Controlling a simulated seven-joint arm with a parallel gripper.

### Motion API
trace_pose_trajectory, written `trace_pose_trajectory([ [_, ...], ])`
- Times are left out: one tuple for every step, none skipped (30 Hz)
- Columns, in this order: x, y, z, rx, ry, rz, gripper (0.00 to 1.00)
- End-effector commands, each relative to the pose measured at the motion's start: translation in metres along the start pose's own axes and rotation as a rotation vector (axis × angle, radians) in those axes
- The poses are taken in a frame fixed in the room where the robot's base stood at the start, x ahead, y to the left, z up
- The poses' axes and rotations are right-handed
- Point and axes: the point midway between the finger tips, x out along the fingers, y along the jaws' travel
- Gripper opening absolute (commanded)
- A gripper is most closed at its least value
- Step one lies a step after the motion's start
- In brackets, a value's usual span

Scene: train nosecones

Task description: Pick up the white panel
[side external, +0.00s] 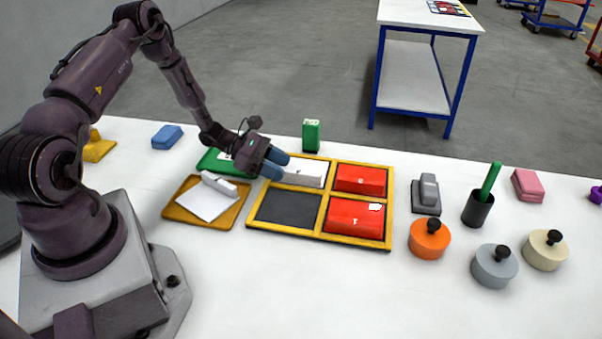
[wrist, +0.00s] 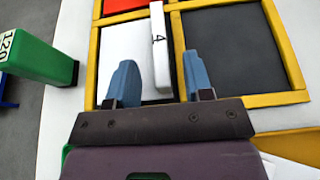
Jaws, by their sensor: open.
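The white panel (side external: 312,171) lies in the far left compartment of a yellow-framed tray (side external: 391,215). In the wrist view the white panel (wrist: 122,45) shows a raised white bar marked 4. My gripper (side external: 277,165) is at the left side of the panel in the side view, its blue fingers partly covering it. In the wrist view my gripper (wrist: 160,78) is open, with the bar between its two fingers and closer to the right one. Nothing is held. I cannot tell whether the fingertips touch the panel.
Two red panels (side external: 361,180) fill the tray's right compartments; the near left compartment (side external: 288,210) is bare and dark. A green block (side external: 311,135) stands behind the tray. A brown clipboard (side external: 232,212) lies left. Lidded round pots (side external: 429,238) and a cup (side external: 477,208) stand right.

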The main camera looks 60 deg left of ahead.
Motion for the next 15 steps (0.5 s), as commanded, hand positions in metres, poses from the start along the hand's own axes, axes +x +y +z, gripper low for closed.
trace_pose_trajectory([
  [0.009,-0.002,-0.001,-0.001,0.0,-0.003,0.47],
  [0.014,-0.002,-0.001,0.001,0.0,-0.004,0.47],
  [0.019,-0.001,0.0,0.001,0.0,-0.002,0.47],
  [0.023,-0.001,0.0,0.001,0.0,-0.001,0.47],
  [0.025,-0.001,-0.001,0.001,0.001,-0.001,0.47],
  [0.028,-0.001,-0.001,0.001,0.001,-0.001,0.47],
  [0.028,-0.001,-0.001,0.001,0.001,-0.001,0.47],
  [0.028,-0.001,-0.001,0.001,0.001,0.0,0.47],
  [0.028,-0.001,-0.001,0.001,0.001,0.0,0.47],
  [0.028,-0.001,-0.001,0.001,0.001,0.0,0.47],
  [0.028,-0.001,-0.001,0.001,0.001,0.0,0.47],
  [0.028,-0.001,-0.001,0.001,0.001,0.0,0.45],
  [0.028,-0.001,-0.001,0.001,0.001,0.0,0.38],
  [0.028,-0.001,-0.001,0.001,0.001,0.0,0.31],
  [0.028,-0.001,-0.001,0.001,0.001,0.0,0.22],
])
